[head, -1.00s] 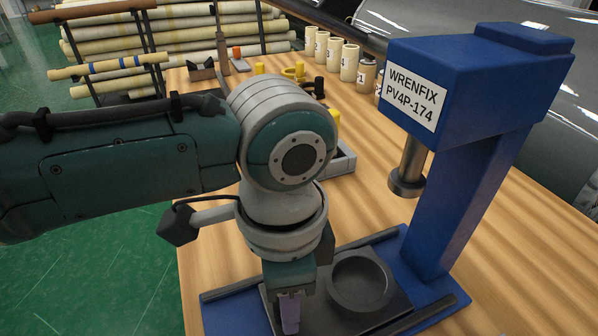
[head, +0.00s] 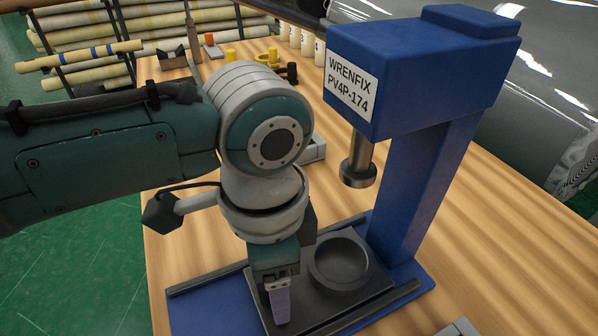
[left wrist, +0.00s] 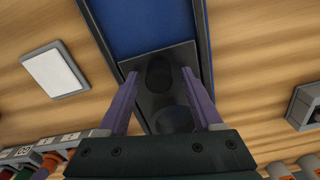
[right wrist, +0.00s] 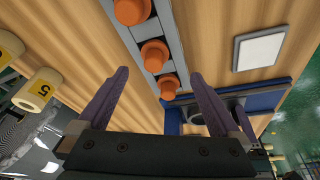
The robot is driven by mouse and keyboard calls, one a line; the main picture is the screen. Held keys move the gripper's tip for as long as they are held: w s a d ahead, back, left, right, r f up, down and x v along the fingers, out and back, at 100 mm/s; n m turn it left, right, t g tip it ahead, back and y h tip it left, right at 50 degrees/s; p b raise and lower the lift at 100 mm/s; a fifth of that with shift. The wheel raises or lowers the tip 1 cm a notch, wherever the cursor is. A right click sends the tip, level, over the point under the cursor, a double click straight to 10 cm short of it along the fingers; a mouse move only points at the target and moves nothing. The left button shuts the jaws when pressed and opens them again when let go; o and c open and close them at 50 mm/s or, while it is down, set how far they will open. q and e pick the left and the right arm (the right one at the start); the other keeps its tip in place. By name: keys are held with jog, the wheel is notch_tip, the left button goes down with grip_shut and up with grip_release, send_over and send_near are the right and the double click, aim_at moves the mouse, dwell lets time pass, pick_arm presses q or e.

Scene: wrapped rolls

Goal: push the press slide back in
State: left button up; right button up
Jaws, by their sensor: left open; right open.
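The blue press (head: 405,185) stands on the wooden bench. Its slide, a dark plate (head: 300,300) with a round cup (head: 338,262), lies between two dark rails on the blue base. The ram (head: 358,170) hangs raised above. My left gripper (head: 278,318) points down at the slide's left part, beside the cup; I cannot tell whether it touches.
Orange-topped pieces (right wrist: 155,55) stand in a grey rack. A white-topped pad (right wrist: 262,48) lies on the bench. Yellow pieces (head: 268,58) and pale numbered rolls (head: 307,42) stand behind my left arm. Bench right of the press is mostly clear.

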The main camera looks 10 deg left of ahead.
pick_arm(q)
notch_tip(320, 180, up, 10)
jog(key=shift+p, duration=0.9)
